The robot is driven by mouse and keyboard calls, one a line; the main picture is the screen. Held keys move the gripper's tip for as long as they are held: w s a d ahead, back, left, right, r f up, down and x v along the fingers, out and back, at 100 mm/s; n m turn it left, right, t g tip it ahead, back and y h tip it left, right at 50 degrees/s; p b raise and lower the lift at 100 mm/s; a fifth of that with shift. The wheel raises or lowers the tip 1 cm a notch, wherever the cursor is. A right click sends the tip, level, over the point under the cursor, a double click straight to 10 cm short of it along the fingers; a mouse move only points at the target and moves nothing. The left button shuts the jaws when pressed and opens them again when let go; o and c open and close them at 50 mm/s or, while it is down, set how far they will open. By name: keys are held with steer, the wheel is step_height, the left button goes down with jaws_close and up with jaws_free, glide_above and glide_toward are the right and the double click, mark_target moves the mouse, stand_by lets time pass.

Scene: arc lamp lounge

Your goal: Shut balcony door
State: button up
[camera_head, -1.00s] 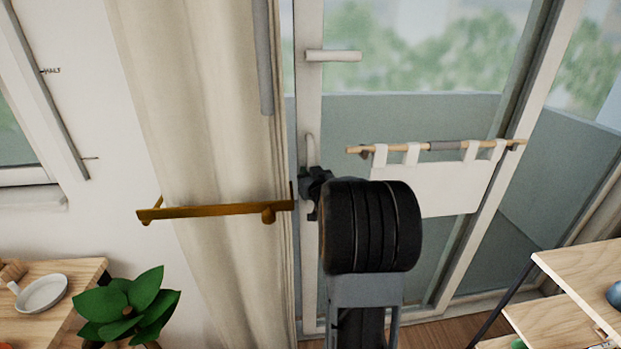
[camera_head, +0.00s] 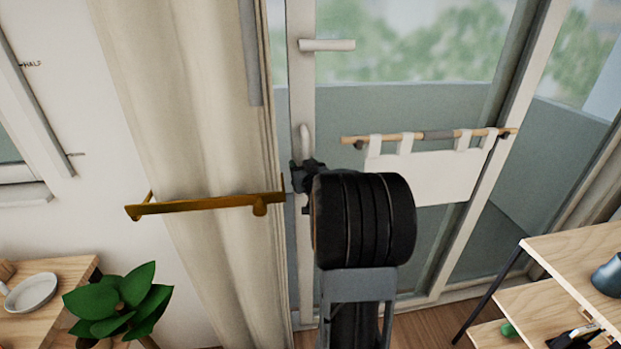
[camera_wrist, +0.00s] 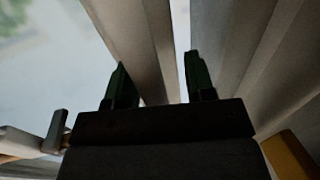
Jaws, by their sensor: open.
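The balcony door (camera_head: 301,95) is a glass door with a pale frame. A lever handle (camera_head: 327,45) sits high on its left upright, with a curved pull handle (camera_head: 305,138) lower down. My gripper (camera_head: 303,178) is at that upright, just below the pull handle, partly hidden by my dark wrist. In the wrist view my gripper (camera_wrist: 157,62) has its two dark green fingers apart, with a pale upright strip (camera_wrist: 158,40) showing beyond and between them. Nothing is visibly held. I cannot tell contact, or how far the door stands open.
A beige curtain (camera_head: 190,120) hangs left of the door, crossed by a brass bar (camera_head: 205,203). A white cloth (camera_head: 425,175) hangs from a wooden rod across the glass. A plant (camera_head: 120,300) and wooden table (camera_head: 60,270) stand lower left; a wooden shelf (camera_head: 575,245) stands lower right.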

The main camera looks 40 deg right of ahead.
steer(key=v, duration=1.2)
steer(key=shift+s+a+b, duration=0.15)
steer(key=shift+s+b, duration=0.15)
steer(key=shift+s, duration=0.05)
steer(key=shift+c, duration=0.2)
